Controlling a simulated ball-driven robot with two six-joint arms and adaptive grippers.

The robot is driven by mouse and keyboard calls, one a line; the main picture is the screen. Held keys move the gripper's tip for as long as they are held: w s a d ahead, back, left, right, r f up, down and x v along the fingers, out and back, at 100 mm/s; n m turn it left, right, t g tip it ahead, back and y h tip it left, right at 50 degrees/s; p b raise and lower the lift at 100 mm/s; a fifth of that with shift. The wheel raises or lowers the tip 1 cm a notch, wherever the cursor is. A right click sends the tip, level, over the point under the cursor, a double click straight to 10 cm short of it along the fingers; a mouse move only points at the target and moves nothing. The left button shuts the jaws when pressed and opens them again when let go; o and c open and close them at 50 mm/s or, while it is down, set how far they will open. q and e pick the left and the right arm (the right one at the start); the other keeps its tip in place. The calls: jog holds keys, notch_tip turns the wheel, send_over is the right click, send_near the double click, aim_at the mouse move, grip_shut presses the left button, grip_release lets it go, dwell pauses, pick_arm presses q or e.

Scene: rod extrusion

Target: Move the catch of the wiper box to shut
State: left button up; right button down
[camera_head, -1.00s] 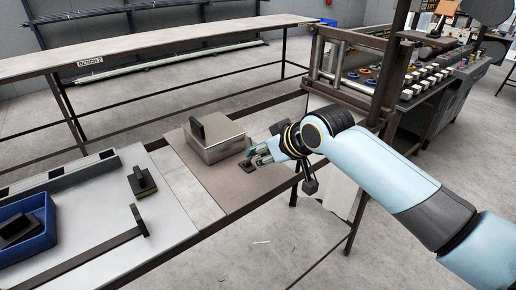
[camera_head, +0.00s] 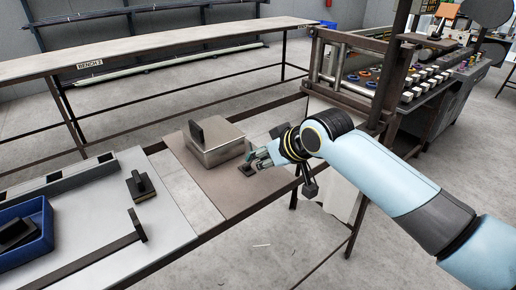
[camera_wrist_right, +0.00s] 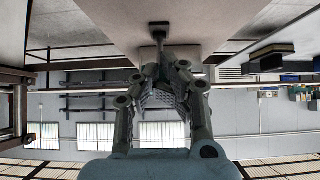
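The wiper box is a metal box (camera_head: 219,148) with a black upright handle (camera_head: 196,133) on its lid. It sits on a brown board on the bench. A small dark piece (camera_head: 246,169), which looks like the catch's base, lies on the board by the box's right side. My right gripper (camera_head: 258,158) is right beside this piece and close to the box. In the right wrist view, a thin stem (camera_wrist_right: 161,39) runs from a dark base to the converging fingertips (camera_wrist_right: 165,64). Whether they grip it is unclear. My left gripper is out of view.
A blue bin (camera_head: 24,236) with dark items stands at the far left. A black-handled block (camera_head: 140,185) and a long dark T-shaped tool (camera_head: 110,249) lie on the pale bench top. A machine frame (camera_head: 350,75) stands behind my right arm.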

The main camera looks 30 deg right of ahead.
aim_at(251, 150)
dwell(0.4)
jog(key=shift+w+a+f+b, duration=0.2)
jog(key=shift+w+b, duration=0.2)
jog(key=shift+w, duration=1.2)
jog(key=shift+w+a+f+b, duration=0.15)
jog(key=shift+w+b, duration=0.2)
jog(key=shift+w, duration=1.2)
jog(key=shift+d, duration=0.1)
jog(key=shift+s, duration=0.15)
jog(key=shift+s+f+p, duration=0.1)
jog(key=shift+s+p, duration=0.35)
jog(key=shift+p, duration=0.15)
jog(key=r+p, duration=0.2)
jog(key=s+r+p, duration=0.1)
jog(key=r+p, duration=0.3)
jog(key=p, duration=0.1)
jog(key=shift+s+d, duration=0.1)
jog(key=shift+s, duration=0.25)
jog(key=shift+s+r+p, duration=0.15)
jog(key=shift+r+p, duration=0.2)
jog(key=shift+p, duration=0.1)
jog(key=shift+f, duration=0.1)
